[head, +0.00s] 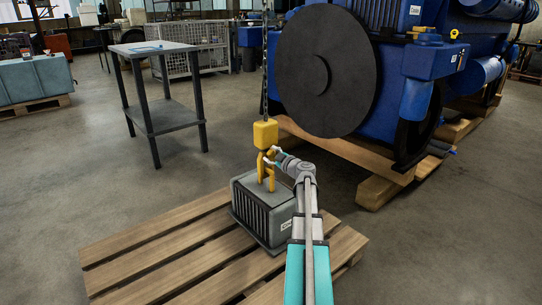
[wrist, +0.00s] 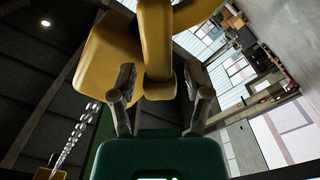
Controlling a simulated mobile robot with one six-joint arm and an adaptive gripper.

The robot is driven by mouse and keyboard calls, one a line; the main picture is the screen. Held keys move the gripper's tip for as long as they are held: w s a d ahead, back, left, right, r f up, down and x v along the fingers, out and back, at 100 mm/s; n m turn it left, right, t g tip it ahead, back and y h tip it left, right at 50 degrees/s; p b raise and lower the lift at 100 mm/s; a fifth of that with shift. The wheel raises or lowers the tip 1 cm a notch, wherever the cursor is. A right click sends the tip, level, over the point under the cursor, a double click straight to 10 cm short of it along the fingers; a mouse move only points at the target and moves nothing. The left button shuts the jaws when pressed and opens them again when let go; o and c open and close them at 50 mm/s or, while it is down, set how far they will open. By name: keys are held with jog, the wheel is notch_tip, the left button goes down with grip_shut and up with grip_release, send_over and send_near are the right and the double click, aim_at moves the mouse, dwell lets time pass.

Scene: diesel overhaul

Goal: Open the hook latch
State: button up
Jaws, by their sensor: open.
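A yellow hook (head: 262,172) hangs below a yellow hoist block (head: 265,133) on a chain, just over a grey ribbed unit (head: 264,209). My gripper (head: 270,157) is at the right side of the hook. In the wrist view my open gripper (wrist: 159,76) has one finger on each side of a yellow upright part of the hook (wrist: 157,40). I cannot tell whether the fingers touch it. The latch does not show clearly apart from the rest of the hook, partly hidden by my gripper.
The grey unit stands on a wooden pallet (head: 150,258). A large blue engine (head: 416,62) with a dark round disc (head: 327,70) is close behind, on wooden beams. A grey table (head: 165,118) stands at the back left. The floor between is clear.

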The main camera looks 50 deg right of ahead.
jog(key=shift+c, duration=0.3)
grip_shut()
jog(key=shift+a, duration=0.1)
jog(key=shift+r, duration=0.1)
jog(key=d+m, duration=0.1)
jog(key=m, duration=0.1)
jog(key=d+r+m+p, duration=0.1)
jog(key=m, duration=0.1)
jog(key=shift+s+d+m, duration=0.15)
jog(key=shift+m, duration=0.25)
jog(key=d+m, duration=0.1)
jog(key=m, duration=0.1)
jog(key=d+m, duration=0.1)
jog(key=m, duration=0.1)
jog(key=shift+s, duration=0.1)
jog(key=d+m, duration=0.1)
jog(key=m, duration=0.2)
jog(key=d+f+m+b, duration=0.1)
jog(key=m, duration=0.3)
jog(key=d+f+m+b, duration=0.1)
jog(key=m, duration=0.2)
jog(key=shift+s+d+f, duration=0.15)
jog(key=shift+s+d, duration=0.1)
jog(key=shift+d, duration=0.1)
